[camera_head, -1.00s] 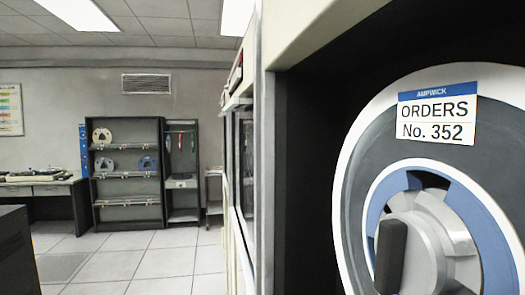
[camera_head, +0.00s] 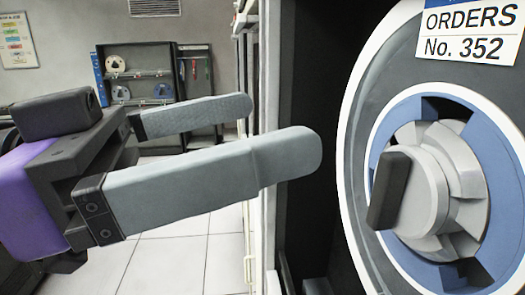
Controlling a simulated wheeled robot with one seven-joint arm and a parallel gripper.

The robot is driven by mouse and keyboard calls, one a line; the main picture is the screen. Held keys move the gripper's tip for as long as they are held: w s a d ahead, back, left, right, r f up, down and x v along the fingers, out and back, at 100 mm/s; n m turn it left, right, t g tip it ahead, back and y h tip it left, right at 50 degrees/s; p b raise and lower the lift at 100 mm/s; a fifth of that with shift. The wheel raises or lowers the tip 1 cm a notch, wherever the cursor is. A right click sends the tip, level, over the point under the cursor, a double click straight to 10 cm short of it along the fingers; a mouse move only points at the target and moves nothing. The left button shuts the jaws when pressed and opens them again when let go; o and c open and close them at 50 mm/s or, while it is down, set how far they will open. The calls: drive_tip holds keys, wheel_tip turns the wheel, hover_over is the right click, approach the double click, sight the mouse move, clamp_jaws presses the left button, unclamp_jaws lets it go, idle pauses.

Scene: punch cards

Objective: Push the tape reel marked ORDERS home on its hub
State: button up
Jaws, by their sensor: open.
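The tape reel (camera_head: 373,123) has a white rim, a dark grey face and a blue inner ring. Its label (camera_head: 470,32) reads ORDERS No. 352. It is around a light grey hub (camera_head: 428,205) with a dark knob bar (camera_head: 389,190), inside a dark recess at the right. I cannot tell how far onto the hub it sits. My gripper (camera_head: 284,132) is to the left of the reel, its two grey fingers spread apart and pointing right. It is empty, and a gap shows between the fingertips and the reel's rim. The right part of the reel is cut off.
The cabinet's pale edge (camera_head: 272,40) stands upright left of the recess, behind the fingers. A dark shelf (camera_head: 145,60) with several reels is far back against the wall. Tiled floor (camera_head: 185,255) lies open below my gripper.

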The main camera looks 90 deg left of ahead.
sight(375, 193)
drive_tip(key=shift+w+d+f+m+h+p, duration=0.1)
drive_tip(key=shift+w+d+f+m+h, duration=0.5)
drive_tip(key=shift+w, duration=0.7)
drive_tip(key=shift+w+d+f+m+h+p, duration=0.1)
drive_tip(key=shift+w+d+f+m+h, duration=0.25)
drive_tip(key=shift+w+d+h, duration=0.7)
drive_tip(key=shift+w+d+f+m+h+p, duration=0.1)
drive_tip(key=shift+w+d+f+m+h, duration=0.45)
drive_tip(key=shift+w, duration=1)
drive_tip(key=shift+w+a+f, duration=0.1)
drive_tip(key=shift+w+a, duration=0.05)
drive_tip(key=shift+a, duration=0.05)
drive_tip(key=shift+w, duration=0.6)
drive_tip(key=shift+s+a, duration=0.1)
drive_tip(key=s+d, duration=0.1)
drive_tip(key=s, duration=0.9)
drive_tip(key=shift+s+d+b, duration=0.15)
drive_tip(key=shift+s+b, duration=0.2)
drive_tip(key=shift+s, duration=0.05)
drive_tip(key=shift+s, duration=0.1)
